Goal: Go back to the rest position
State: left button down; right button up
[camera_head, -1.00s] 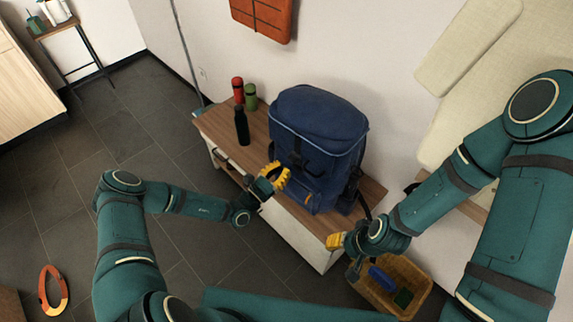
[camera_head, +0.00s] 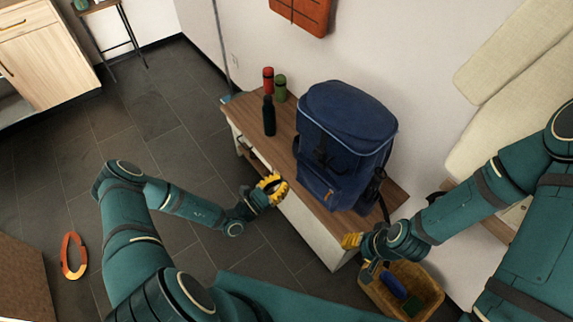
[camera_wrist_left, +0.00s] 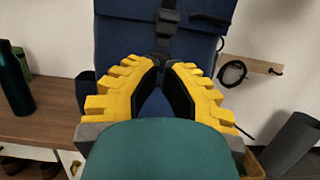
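My left gripper (camera_head: 274,188) is empty in front of the bench, to the lower left of a blue backpack (camera_head: 345,135). In the left wrist view its two yellow fingers (camera_wrist_left: 162,65) curve towards each other with a gap between the tips, and the backpack (camera_wrist_left: 112,38) stands beyond them. My right gripper (camera_head: 350,241) is near the bench's right front corner, above a basket. Only part of its yellow fingers shows, so I cannot tell how far apart they are. The backpack stands upright on the wooden bench (camera_head: 290,165), apart from both grippers.
A dark bottle (camera_head: 269,116), a red bottle (camera_head: 268,80) and a green one (camera_head: 280,88) stand on the bench's left end. A basket (camera_head: 430,295) with blue and green items is below my right gripper. An orange ring-shaped thing (camera_head: 66,256) lies on the open tiled floor at left.

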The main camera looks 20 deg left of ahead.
pick_arm(q)
jog(key=s+d+m+g+h, duration=0.4)
jog(key=s+d+m+g, duration=0.25)
jog(key=d+g, duration=0.2)
jog(key=s+d+f+m+g+y, duration=0.2)
jog(key=s+m+g+y, duration=0.3)
jog(key=s+m+g, duration=0.6)
jog(key=w+a+r+m+t+y, duration=0.2)
jog(key=a+r+m+t+y, duration=0.2)
jog(key=m+y, duration=0.3)
jog(key=shift+w+a+r+m+y, duration=0.2)
jog(key=shift+a+m+y, duration=0.2)
jog(key=shift+m, duration=0.85)
jog(key=shift+t, duration=0.25)
